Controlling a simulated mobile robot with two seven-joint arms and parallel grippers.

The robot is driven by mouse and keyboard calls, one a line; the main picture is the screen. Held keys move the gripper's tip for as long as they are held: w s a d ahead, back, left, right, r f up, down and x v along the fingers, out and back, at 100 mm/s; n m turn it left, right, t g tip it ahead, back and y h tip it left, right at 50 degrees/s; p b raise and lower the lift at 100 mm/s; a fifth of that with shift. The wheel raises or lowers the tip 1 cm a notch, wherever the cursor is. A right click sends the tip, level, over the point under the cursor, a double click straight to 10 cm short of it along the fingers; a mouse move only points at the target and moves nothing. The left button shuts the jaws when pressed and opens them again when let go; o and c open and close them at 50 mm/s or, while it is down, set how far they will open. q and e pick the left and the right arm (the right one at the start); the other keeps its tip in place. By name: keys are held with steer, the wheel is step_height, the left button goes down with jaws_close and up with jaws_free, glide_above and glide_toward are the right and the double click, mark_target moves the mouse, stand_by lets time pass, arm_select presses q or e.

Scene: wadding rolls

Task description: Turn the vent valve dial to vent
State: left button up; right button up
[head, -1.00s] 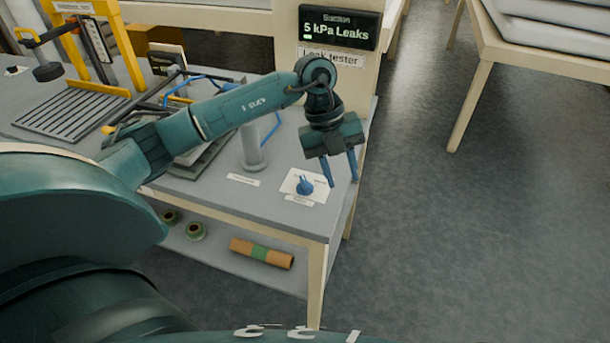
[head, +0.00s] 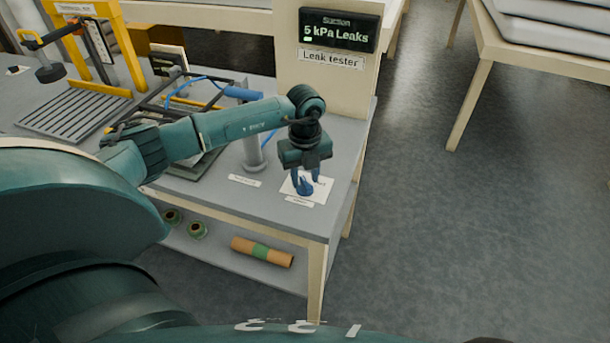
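The vent valve dial (head: 304,187) is a small blue knob on a white label plate (head: 321,191) near the table's front right corner. My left gripper (head: 306,178) points down right over the dial, its blue fingers at or just behind the knob. The fingers overlap the blue dial in the picture, so I cannot tell whether they touch it or how far apart they are. The plate's lettering is too small to read. My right gripper is out of view.
The leak tester display (head: 338,30) behind reads "Suction 5 kPa Leaks". A grey post (head: 254,152) stands left of the dial. A yellow-framed press (head: 122,50) is at the back left. A brown roll (head: 262,251) lies on the lower shelf. Floor to the right is clear.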

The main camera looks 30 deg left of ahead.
arm_select(q)
steer(key=shift+f, duration=0.55)
jaws_close()
